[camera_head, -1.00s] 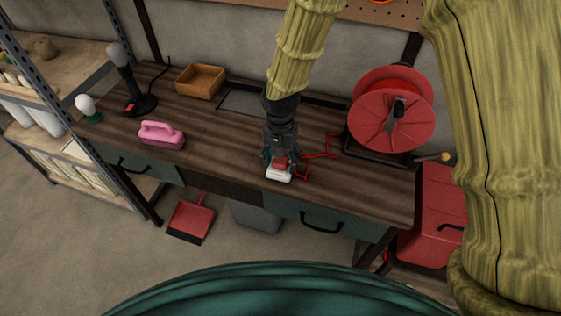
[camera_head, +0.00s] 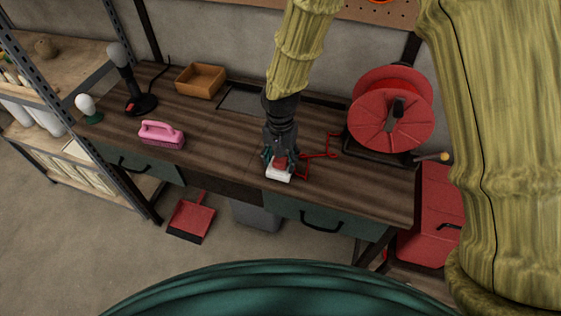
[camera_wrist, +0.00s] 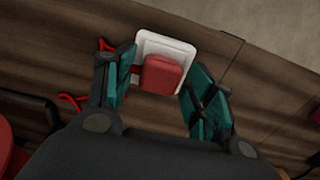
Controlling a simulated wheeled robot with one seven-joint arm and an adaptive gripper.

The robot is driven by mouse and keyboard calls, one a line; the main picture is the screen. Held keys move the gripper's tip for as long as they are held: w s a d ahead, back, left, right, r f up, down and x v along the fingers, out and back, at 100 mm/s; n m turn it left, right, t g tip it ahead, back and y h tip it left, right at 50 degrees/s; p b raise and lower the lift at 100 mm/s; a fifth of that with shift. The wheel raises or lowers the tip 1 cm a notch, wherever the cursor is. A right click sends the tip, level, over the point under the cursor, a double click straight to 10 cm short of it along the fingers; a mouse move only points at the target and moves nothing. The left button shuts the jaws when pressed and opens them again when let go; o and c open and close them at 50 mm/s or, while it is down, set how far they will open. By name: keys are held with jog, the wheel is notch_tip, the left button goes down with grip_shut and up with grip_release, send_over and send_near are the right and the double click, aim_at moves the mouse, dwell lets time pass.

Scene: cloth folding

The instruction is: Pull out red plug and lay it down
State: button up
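The red plug (camera_wrist: 162,75) sits on a white socket block (camera_wrist: 177,47) near the front edge of the workbench. The plug (camera_head: 281,162) and the white block (camera_head: 279,174) also show in the head view. My gripper (camera_wrist: 158,92) points down over them, with one teal-padded finger on each side of the plug. It is open, with narrow gaps seeming to remain beside the plug. The head view shows my gripper (camera_head: 280,160) at the same place, partly covering the plug. The red cord (camera_head: 318,156) lies on the bench to the right.
A red cable reel (camera_head: 390,115) stands at the right back of the workbench (camera_head: 215,140). The bench between brush and plug is clear.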

aim_at(280, 159)
grip_shut()
jog(key=shift+r, duration=0.15)
jog(key=shift+r+p, duration=2.25)
jog(key=shift+r, duration=0.6)
